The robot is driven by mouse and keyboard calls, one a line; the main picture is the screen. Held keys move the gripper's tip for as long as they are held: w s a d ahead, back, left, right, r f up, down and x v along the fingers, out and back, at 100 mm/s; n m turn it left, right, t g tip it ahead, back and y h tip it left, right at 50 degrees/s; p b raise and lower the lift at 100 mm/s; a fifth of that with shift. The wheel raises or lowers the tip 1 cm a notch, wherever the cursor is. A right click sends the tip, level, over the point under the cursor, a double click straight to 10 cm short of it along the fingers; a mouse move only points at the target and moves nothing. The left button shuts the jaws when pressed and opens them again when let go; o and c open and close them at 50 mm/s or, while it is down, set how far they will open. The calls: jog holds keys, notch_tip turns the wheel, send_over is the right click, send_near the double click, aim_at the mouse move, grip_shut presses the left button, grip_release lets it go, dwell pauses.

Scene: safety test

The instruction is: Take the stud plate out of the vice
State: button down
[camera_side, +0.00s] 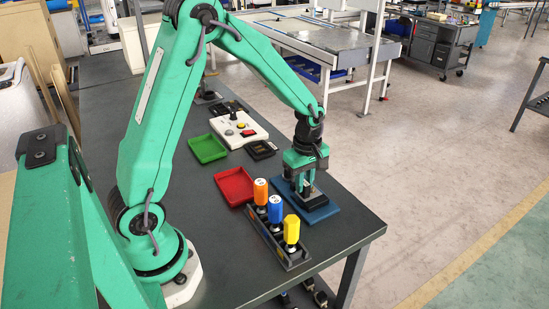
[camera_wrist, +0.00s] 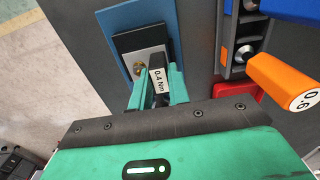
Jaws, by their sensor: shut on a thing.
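The stud plate (camera_wrist: 141,67) shows in the wrist view as a silver plate with a brass stud, next to a dark upright grip with a white label reading "0.4 Nm". My gripper (camera_wrist: 155,85) is shut on this dark grip, a finger on each side. The plate lies over the black vice (camera_wrist: 128,41), on a blue base (camera_wrist: 118,18). Whether the plate is still seated between the vice jaws or lifted, I cannot tell. In the side view my gripper (camera_side: 308,190) points down over the blue base (camera_side: 322,214) and hides most of the vice.
A dark rack (camera_side: 290,264) with orange (camera_side: 260,191), blue (camera_side: 275,209) and yellow (camera_side: 291,229) drivers stands close by, at the table's front. A red tray (camera_side: 233,186), a green tray (camera_side: 206,149) and a white control box (camera_side: 240,130) lie behind. The table's right edge is near.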

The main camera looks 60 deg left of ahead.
jog(key=shift+r, duration=2.6)
